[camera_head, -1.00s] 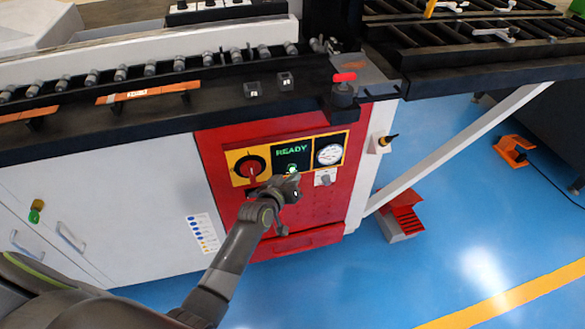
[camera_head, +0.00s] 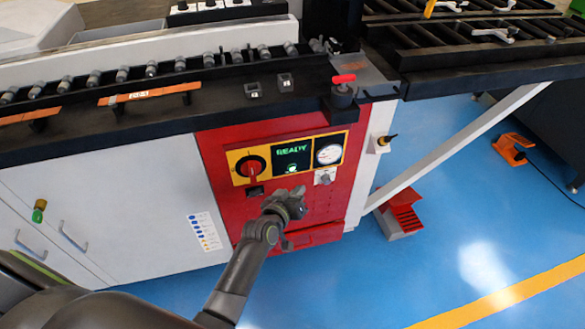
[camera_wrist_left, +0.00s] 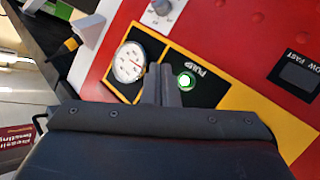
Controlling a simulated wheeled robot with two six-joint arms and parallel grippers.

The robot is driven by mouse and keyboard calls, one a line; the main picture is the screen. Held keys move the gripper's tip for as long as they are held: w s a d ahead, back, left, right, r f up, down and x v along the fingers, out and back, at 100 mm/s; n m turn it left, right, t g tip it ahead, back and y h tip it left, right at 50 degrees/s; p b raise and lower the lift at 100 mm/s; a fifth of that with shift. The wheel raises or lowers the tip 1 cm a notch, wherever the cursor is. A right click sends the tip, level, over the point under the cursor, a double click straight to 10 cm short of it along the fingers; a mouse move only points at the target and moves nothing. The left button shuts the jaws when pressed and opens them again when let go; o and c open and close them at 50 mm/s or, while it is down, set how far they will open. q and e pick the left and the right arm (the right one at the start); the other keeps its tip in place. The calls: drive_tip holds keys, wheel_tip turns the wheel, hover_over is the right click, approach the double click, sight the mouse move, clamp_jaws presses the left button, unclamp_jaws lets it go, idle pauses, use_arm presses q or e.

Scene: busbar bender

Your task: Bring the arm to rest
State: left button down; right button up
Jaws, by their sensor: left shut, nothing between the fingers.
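My left gripper (camera_head: 300,194) is in front of the red control panel (camera_head: 325,205), below its yellow-framed instruments. In the left wrist view its two fingers (camera_wrist_left: 161,84) are together and hold nothing. The panel carries a red rotary switch (camera_head: 252,169), a dark display (camera_head: 292,155) reading READY in green, and a round gauge (camera_head: 329,154). A lit green button marked PUMP shows in the left wrist view (camera_wrist_left: 186,81). The gripper appears apart from the panel. My right gripper is in neither view.
The black machine bed (camera_head: 190,115) with rollers runs above the panel. A red-topped knob (camera_head: 343,80) stands at its corner. A white diagonal brace (camera_head: 455,150) and a red foot pedal (camera_head: 405,212) are at the right. Blue floor (camera_head: 390,280) is open in front.

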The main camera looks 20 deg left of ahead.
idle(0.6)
use_arm(q)
drive_tip(key=s+a+f+m+g+y+p, duration=0.1)
drive_tip(key=s+a+f+g, duration=0.2)
drive_tip(key=s+f, duration=0.65)
drive_tip(key=s+a+f+g+y+p, duration=0.1)
drive_tip(key=s+a+f+g, duration=0.2)
drive_tip(key=s+f, duration=0.7)
drive_tip(key=s+a+f+g, duration=0.2)
drive_tip(key=s+f, duration=0.3)
drive_tip(key=s, duration=0.5)
drive_tip(key=s+a+f+m+g+p, duration=0.1)
drive_tip(key=s+f, duration=0.4)
drive_tip(key=s, duration=0.5)
drive_tip(key=s+a+f+m+g+y, duration=0.1)
drive_tip(key=s+a+f+g, duration=0.3)
drive_tip(key=s, duration=0.6)
drive_tip(key=shift+s+a+f, duration=0.15)
drive_tip(key=shift+a+f, duration=0.1)
drive_tip(key=shift+f, duration=0.3)
